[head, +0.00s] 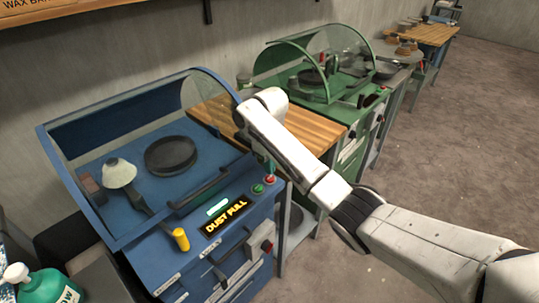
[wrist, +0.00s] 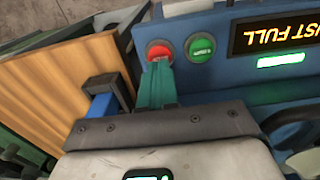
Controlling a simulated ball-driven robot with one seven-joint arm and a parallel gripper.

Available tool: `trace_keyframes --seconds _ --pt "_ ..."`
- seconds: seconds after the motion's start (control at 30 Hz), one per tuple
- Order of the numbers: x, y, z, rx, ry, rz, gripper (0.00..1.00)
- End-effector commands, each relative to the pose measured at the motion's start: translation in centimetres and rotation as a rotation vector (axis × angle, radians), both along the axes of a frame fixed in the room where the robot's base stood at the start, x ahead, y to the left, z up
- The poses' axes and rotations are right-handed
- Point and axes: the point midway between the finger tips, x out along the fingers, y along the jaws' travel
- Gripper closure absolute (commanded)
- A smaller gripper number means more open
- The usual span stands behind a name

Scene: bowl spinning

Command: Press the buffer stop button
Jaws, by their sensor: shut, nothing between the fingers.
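The red button (head: 270,180) is on the front panel of the blue machine (head: 232,196), beside a green button (head: 257,188). In the wrist view the red button (wrist: 158,48) shows at the top, left of the green button (wrist: 201,48). My gripper (head: 270,167) is shut and empty, with its teal fingertips pointing at the red button. In the wrist view the tip of my gripper (wrist: 158,66) overlaps the lower edge of the red button. I cannot tell whether it touches the button.
A lit "DUST FULL" display (head: 225,217) is left of the buttons. A clear curved hood (head: 135,105) covers the blue machine's top. A wooden worktop (head: 310,128) and a green machine (head: 325,85) stand beyond. The floor at right is open.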

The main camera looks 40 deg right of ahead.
Motion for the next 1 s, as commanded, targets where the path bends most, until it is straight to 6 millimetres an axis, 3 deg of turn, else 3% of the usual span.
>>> trace_keyframes --seconds 0.2,0.63,0.8,1.0 --pt "0.0 0.0 -2.0 0.000 0.001 0.000 1.00" --pt "0.0 0.0 -2.5 0.000 0.000 0.000 1.00" --pt "0.0 0.1 -4.2 0.003 0.003 0.000 1.00" --pt "-0.2 0.2 -4.8 0.006 0.005 0.000 1.00"
